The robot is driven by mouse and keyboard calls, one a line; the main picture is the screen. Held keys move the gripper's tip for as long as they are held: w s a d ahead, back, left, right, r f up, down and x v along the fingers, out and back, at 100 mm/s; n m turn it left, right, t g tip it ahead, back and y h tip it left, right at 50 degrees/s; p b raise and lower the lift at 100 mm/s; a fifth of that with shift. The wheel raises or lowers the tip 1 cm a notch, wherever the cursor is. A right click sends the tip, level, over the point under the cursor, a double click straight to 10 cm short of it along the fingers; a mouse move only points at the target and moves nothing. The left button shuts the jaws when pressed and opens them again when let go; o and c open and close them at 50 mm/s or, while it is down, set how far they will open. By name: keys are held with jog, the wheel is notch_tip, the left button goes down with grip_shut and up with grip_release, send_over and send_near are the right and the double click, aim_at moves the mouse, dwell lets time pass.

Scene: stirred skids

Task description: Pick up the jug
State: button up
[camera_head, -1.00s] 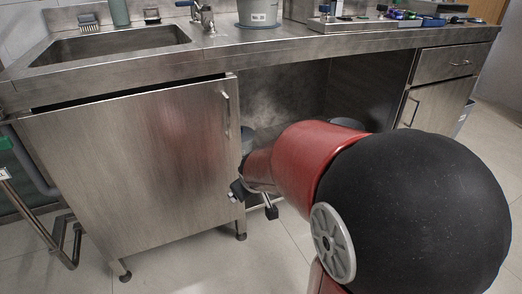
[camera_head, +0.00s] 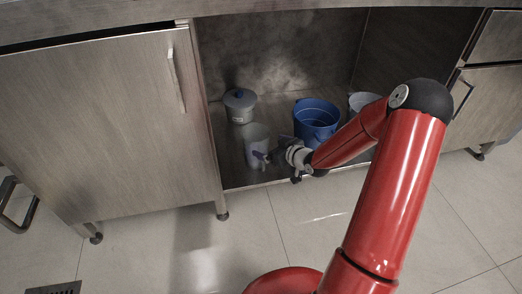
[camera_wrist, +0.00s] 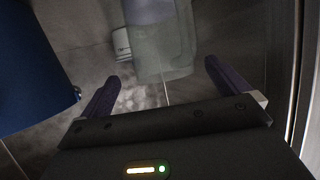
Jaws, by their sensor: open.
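The jug (camera_head: 256,141) is a pale grey, translucent vessel standing on the cabinet's bottom shelf, left of the blue bucket. In the wrist view the jug (camera_wrist: 163,58) appears ahead of and between my fingers, with its near part toward the fingertips. My gripper (camera_head: 266,157) is at the jug's lower right side in the head view. In the wrist view my gripper (camera_wrist: 160,82) has its two dark purple fingers wide apart, with nothing held. I cannot tell whether a finger touches the jug.
A grey lidded pot (camera_head: 240,106) stands behind the jug. A blue bucket (camera_head: 316,122) stands to the right, and shows large at left in the wrist view (camera_wrist: 28,70). A pale container (camera_head: 364,101) is farther right. The cabinet door (camera_head: 110,130) is at left.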

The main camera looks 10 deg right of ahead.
aim_at(264, 144)
jog(key=b+x, duration=0.1)
jog(key=x, duration=0.4)
jog(key=shift+w+a+f, duration=0.2)
jog(key=shift+w+f, duration=0.05)
jog(key=shift+f, duration=0.1)
jog(key=c, duration=1.4)
jog(key=shift+c, duration=0.7)
jog(key=shift+r, duration=0.15)
